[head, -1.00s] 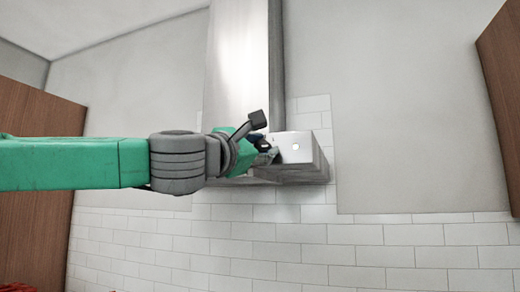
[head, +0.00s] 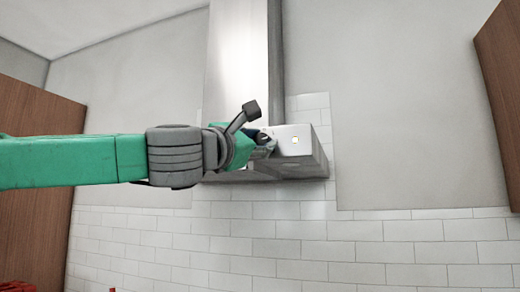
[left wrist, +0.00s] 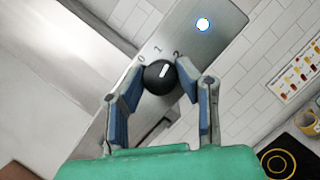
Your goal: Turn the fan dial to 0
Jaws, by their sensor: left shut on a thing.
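The fan dial (left wrist: 158,78) is a round black knob with a white mark, on the metal front of the range hood (left wrist: 212,35), below the printed numbers 0, 1 and 2. In the left wrist view its mark points up and slightly right, toward the side of the 2. My left gripper (left wrist: 160,75) is shut on the dial, one fingertip against each side. In the head view the left gripper (head: 266,143) is at the left part of the hood front (head: 310,140), and it hides the dial there. My right gripper is in neither view.
A small round light or button (head: 295,140) is on the hood front, right of the gripper. The hood's chimney (head: 240,60) rises above. Wooden cabinets stand at left (head: 35,150) and right (head: 500,80). White tiled wall (head: 270,240) lies below.

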